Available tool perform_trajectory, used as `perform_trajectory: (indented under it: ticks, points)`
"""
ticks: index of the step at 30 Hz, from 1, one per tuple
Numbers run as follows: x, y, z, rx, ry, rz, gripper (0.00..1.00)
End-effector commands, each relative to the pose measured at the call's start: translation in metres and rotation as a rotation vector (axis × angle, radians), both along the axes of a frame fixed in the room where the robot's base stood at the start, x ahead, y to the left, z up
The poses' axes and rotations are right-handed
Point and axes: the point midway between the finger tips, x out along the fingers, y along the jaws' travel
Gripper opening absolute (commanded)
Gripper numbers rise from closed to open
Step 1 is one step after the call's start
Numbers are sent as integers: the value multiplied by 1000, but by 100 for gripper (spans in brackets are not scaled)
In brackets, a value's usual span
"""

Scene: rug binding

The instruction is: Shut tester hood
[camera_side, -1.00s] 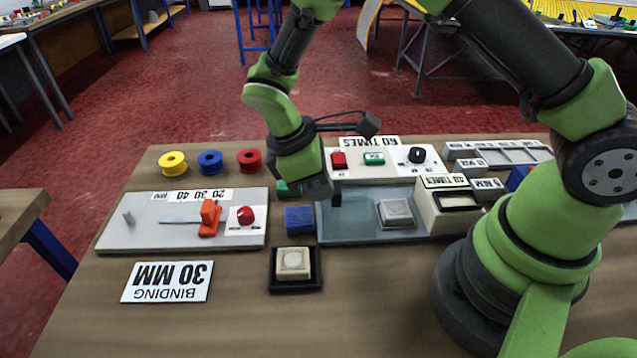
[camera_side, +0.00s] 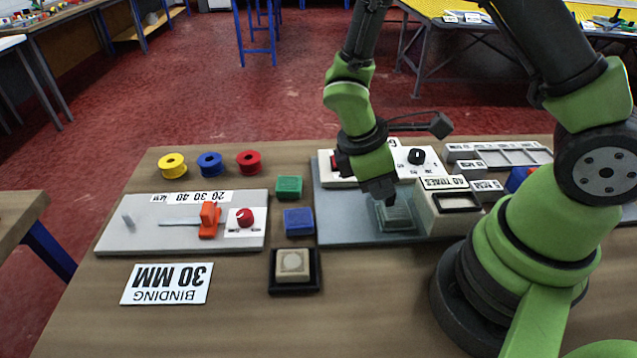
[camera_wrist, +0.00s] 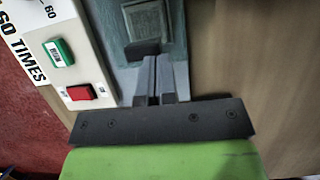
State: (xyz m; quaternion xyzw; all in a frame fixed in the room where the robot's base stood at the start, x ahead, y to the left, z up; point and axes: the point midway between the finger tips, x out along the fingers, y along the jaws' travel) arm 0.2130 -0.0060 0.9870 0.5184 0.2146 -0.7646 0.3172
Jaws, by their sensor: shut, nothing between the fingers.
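The tester is a blue-grey plate (camera_side: 345,227) with a white control panel (camera_side: 343,166) behind it and a beige display box (camera_side: 447,208) at its right. A tinted, see-through hood (camera_side: 400,224) appears to lie over the pale grey block on the plate, beside the display box. In the wrist view the hood (camera_wrist: 176,25) shows around the ribbed grey pad, with a dark handle-like block (camera_wrist: 140,48) at its near edge. My gripper (camera_side: 390,203) is shut and empty, low at the hood's left side. Its fingertips (camera_wrist: 153,62) are at the dark block; contact is unclear.
A green block (camera_side: 289,187) and a blue block (camera_side: 299,221) stand left of the tester. A black tray (camera_side: 312,283) holds a beige block in front. The cutting board (camera_side: 130,240) with an orange slider is farther left.

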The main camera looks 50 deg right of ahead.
Motion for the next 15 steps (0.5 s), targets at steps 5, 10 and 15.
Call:
perform_trajectory:
  ticks: [5, 10, 15]
  points:
    - [7, 7, 0, -1, 0, 1, 0]
    - [28, 28, -1, 0, -3, 3, 0]
    - [41, 40, 39, 2, -9, 1, 0]
